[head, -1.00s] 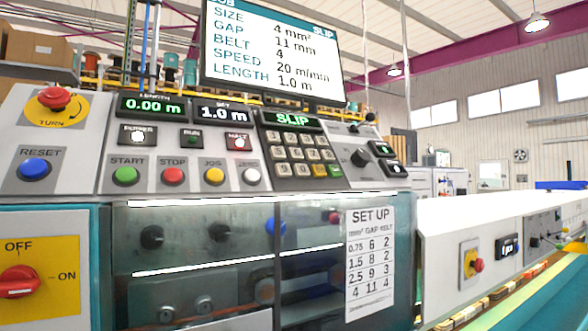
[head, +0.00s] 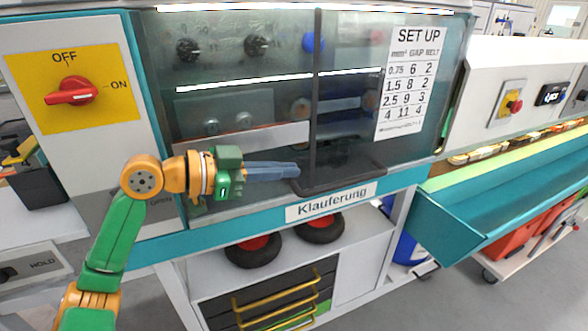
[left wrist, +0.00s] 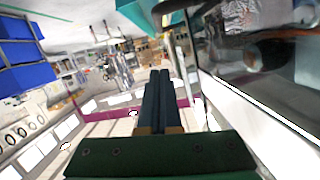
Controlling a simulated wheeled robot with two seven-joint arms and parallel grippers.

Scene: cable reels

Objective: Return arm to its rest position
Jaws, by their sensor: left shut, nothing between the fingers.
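My left arm comes in from the lower left in the head view, with orange and green links. Its gripper (head: 272,171) reaches to the right in front of the machine's clear guard (head: 240,90). The long dark fingers lie together, shut and empty, and they also show in the left wrist view (left wrist: 158,88). The fingertips are near the dark handle frame (head: 340,180) of the guard; I cannot tell whether they touch it. My right gripper is not in view.
A red OFF/ON switch (head: 72,92) on a yellow plate is left of the guard. A SET UP sheet (head: 412,82) is on the guard's right. A teal trough (head: 470,225) juts out at right. Below are black wheels (head: 320,227) and drawers (head: 270,300).

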